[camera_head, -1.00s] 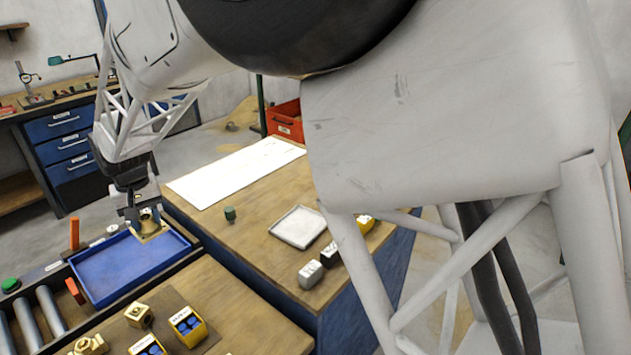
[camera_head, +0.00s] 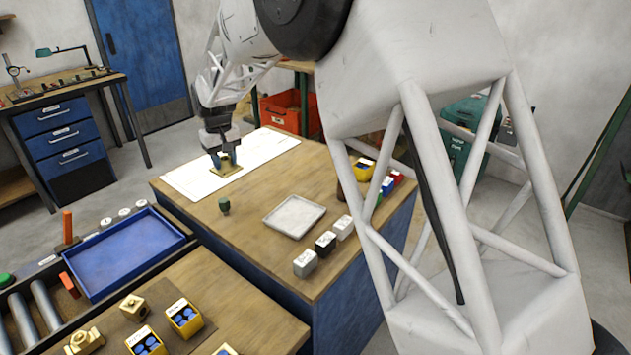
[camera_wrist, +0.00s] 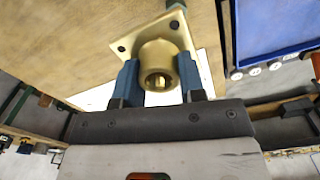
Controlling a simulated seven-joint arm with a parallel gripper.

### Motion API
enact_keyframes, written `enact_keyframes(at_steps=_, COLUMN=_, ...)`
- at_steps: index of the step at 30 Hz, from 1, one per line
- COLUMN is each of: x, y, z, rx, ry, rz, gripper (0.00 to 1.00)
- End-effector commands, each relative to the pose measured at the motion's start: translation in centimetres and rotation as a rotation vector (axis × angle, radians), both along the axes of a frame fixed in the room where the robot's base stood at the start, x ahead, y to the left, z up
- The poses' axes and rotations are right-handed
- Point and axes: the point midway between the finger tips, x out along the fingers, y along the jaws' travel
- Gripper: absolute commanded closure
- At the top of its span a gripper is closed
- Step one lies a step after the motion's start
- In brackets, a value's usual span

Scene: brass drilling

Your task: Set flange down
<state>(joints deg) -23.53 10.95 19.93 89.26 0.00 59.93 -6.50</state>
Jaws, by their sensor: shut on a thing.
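The flange is a brass piece with a square plate and a round hollow boss. In the wrist view the flange (camera_wrist: 160,50) sits between the blue fingers of my gripper (camera_wrist: 160,85), which are shut on its boss. In the head view my gripper (camera_head: 224,158) holds the flange (camera_head: 227,168) over the white sheet (camera_head: 190,182) on the wooden bench. Whether the plate touches the sheet cannot be told.
The blue tray (camera_head: 125,262) at the left is empty. A red crate (camera_head: 283,115) is behind. The sheet's right part is clear.

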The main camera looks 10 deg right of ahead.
Motion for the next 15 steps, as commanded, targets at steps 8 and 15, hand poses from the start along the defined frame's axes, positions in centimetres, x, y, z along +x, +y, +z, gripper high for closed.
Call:
enact_keyframes(at_steps=8, x=5.1, y=-6.7, z=0.1, rx=0.001, ry=-0.003, rz=-0.004, gripper=1.0)
enact_keyframes(at_steps=15, x=8.8, y=-12.8, z=0.0, rx=0.001, ry=-0.002, rz=-0.006, gripper=1.0)
